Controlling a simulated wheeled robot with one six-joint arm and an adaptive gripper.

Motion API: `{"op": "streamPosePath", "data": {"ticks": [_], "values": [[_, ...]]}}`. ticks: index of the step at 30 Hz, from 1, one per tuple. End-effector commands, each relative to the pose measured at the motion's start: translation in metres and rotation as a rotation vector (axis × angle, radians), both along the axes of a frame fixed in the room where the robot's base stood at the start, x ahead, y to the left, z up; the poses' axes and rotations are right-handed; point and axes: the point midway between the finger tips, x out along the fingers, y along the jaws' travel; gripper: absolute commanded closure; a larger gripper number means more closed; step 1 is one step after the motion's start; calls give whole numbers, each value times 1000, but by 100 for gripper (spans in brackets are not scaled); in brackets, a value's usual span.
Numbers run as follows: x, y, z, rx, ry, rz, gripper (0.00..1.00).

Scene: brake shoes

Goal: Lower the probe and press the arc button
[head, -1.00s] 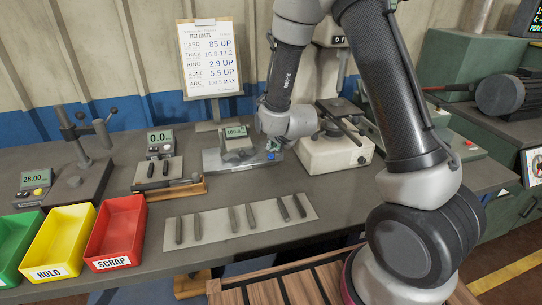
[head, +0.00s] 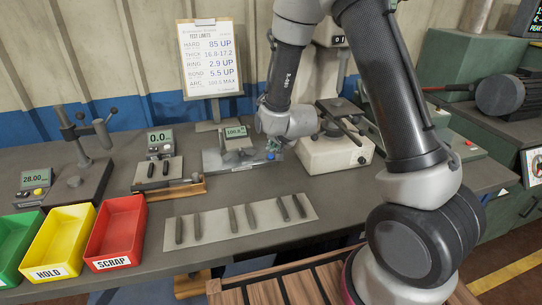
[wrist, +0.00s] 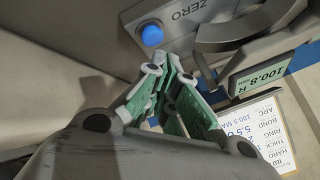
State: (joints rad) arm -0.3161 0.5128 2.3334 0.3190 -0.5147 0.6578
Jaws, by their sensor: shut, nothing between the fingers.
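The arc gauge (head: 212,160) is a grey plate with a small display (head: 235,132) at the back middle of the bench. The display reads about 100.8 with an R in the wrist view (wrist: 262,72). A blue button (wrist: 151,34) beside the word ZERO sits on the gauge; it also shows in the head view (head: 271,156). A curved grey part (wrist: 240,30) lies right of the button; I cannot tell whether it is the probe. My gripper (wrist: 168,73) is shut and empty, its tips close to the blue button. Contact with the button cannot be told.
A white instrument base (head: 335,152) stands right of the gauge, close to my arm. A limits board (head: 210,60) stands behind. Several dark strips lie on a pale mat (head: 215,232) in front. Red (head: 116,234), yellow and green bins stand at left.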

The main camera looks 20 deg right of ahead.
Motion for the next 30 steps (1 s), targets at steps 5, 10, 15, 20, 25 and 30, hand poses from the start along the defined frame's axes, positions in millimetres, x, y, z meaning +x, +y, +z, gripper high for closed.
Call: {"op": "streamPosePath", "data": {"ticks": [5,10,15,20,25,30], "values": [[0,0,-4,0,1,0,100],[0,0,-9,-1,1,-1,100],[0,0,-8,0,0,0,100],[0,0,-9,0,0,0,100],[0,0,-10,0,0,0,100],[0,0,-12,-1,1,-1,100]]}}
